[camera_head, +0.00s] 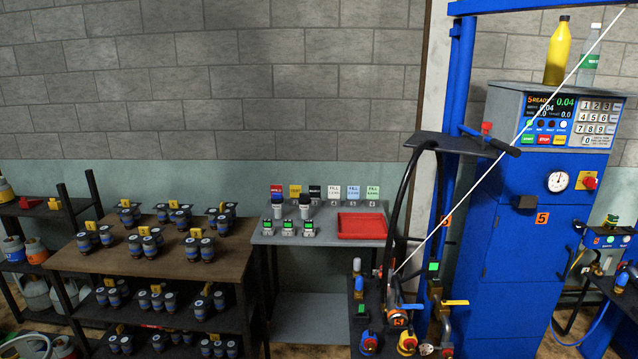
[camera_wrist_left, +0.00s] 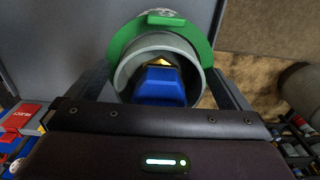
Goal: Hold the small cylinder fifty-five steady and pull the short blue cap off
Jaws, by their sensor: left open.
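In the left wrist view a cylinder top shows a green body (camera_wrist_left: 212,54) with a white marking cut off at the upper edge. A grey round collar (camera_wrist_left: 124,72) stands on it, and a short blue cap (camera_wrist_left: 160,86) sits inside the collar with a bit of yellow metal behind it. My left gripper (camera_wrist_left: 162,78) is open, with one dark finger on each side of the collar. I cannot tell whether the fingers touch it. The lower part of the cylinder is hidden. Neither gripper shows in the head view, and I cannot pick out this cylinder there.
A grey table (camera_head: 262,240) bears a red tray (camera_head: 362,225) and small green-screened devices. A blue filling cabinet (camera_head: 510,260) stands at right, behind a dark stand with hoses and valves. Brown floor shows beside the cylinder in the wrist view.

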